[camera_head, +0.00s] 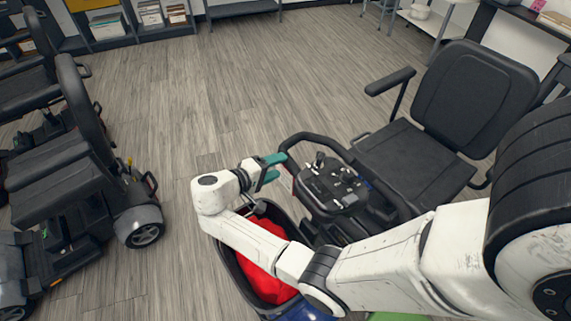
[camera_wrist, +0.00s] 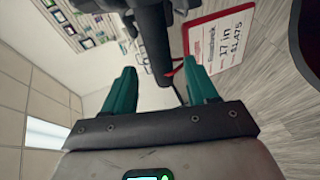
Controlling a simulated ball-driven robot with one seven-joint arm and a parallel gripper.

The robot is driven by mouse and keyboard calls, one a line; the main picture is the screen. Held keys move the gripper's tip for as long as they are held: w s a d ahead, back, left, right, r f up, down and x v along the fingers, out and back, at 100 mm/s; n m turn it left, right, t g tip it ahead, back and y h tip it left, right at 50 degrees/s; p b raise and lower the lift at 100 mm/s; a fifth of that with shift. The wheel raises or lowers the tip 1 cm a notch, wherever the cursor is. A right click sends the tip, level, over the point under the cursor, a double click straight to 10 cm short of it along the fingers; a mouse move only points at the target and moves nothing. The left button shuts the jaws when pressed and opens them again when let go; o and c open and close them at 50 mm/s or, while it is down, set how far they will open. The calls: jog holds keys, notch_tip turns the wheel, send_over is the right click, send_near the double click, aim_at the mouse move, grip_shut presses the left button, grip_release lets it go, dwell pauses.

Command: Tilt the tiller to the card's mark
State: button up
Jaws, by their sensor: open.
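The tiller (camera_head: 333,186) of the scooter at right has a dark control panel and a black loop handle (camera_head: 316,138). My gripper (camera_head: 274,168) has teal fingers and is at the loop's left side. In the wrist view my gripper (camera_wrist: 157,72) is open, and a dark bar (camera_wrist: 153,48) of the tiller reaches between the fingertips. I cannot tell whether either finger touches it. A white card with a red edge (camera_wrist: 222,38) reads "17 in" and "$1,475", with smaller text too blurred to read. It seems to hang near the handle.
A black seat (camera_head: 413,160) with armrests stands behind the tiller. A basket (camera_head: 232,262) with red cloth (camera_head: 262,262) sits below my arm. Other scooters (camera_head: 80,170) stand at left. Bare wood floor (camera_head: 210,110) lies between the rows. Shelves (camera_head: 130,30) line the back wall.

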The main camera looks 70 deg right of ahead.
jog(key=shift+b+v, duration=0.35)
jog(key=shift+v, duration=2.05)
